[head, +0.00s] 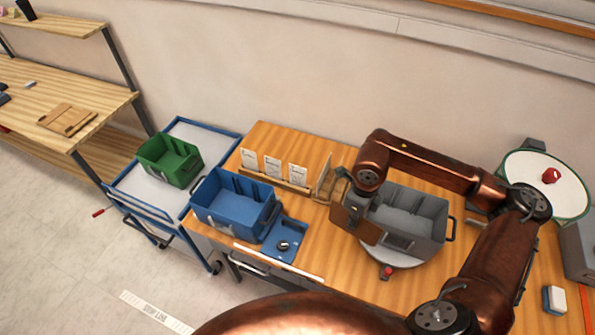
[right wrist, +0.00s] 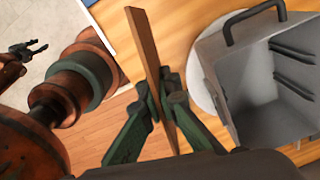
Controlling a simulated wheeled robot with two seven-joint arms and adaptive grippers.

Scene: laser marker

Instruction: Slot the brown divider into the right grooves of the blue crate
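The blue crate (head: 232,207) sits at the left end of the wooden table, with its open top up and ribbed grooves on its inner wall. My right gripper (head: 353,209) is shut on the brown divider (head: 351,224), left of the grey crate and well to the right of the blue crate. In the right wrist view, the green fingers (right wrist: 160,103) pinch the divider (right wrist: 146,45), which appears as a thin edge-on board. My left gripper (right wrist: 28,48) shows small at that view's upper left, its fingers apart and empty. It is outside the head view.
A grey crate (head: 424,212) stands on a round white turntable (head: 408,262). A blue fixture (head: 290,228) with a black knob lies beside the blue crate. White cards (head: 272,167) stand behind it. A green crate (head: 171,160) is on the blue cart (head: 213,135).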

